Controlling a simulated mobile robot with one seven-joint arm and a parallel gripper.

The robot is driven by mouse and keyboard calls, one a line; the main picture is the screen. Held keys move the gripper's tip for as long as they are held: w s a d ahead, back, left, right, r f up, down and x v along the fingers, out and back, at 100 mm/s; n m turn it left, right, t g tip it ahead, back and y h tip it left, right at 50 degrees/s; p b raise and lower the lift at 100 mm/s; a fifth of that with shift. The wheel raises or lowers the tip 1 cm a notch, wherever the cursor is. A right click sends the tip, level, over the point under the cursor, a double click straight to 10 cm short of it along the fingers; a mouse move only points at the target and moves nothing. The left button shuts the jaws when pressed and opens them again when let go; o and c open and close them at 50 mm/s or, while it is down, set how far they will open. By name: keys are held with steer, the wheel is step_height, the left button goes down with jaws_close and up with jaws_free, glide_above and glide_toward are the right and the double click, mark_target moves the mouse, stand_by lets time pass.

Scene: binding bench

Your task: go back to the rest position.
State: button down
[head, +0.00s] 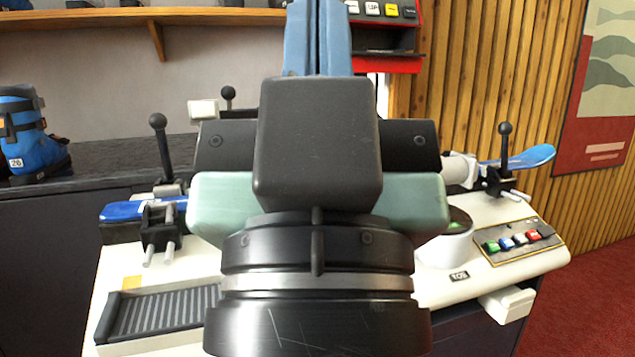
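My gripper (318,140) and wrist fill the middle of the head view, seen from behind and close to the camera. A dark block and pale green and black side parts show. The fingertips cannot be made out clearly, so I cannot tell whether they are open or hold something. A light blue upright part (318,40) with a dark slot shows beyond the dark block; I cannot tell whether it belongs to my arm. The gripper covers the middle of the bench.
A blue ski (520,160) lies across the white bench (200,258), between black-knobbed clamps. A ridged tray (160,312) is front left; a white pot (447,245) and button panel (518,240) are right. A blue boot (30,135) stands far left. A shelf (100,18) runs above.

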step_height(320, 180, up, 32)
steer(key=p, duration=2.9)
steer(key=shift+p, duration=0.4)
steer(key=shift+r, duration=0.1)
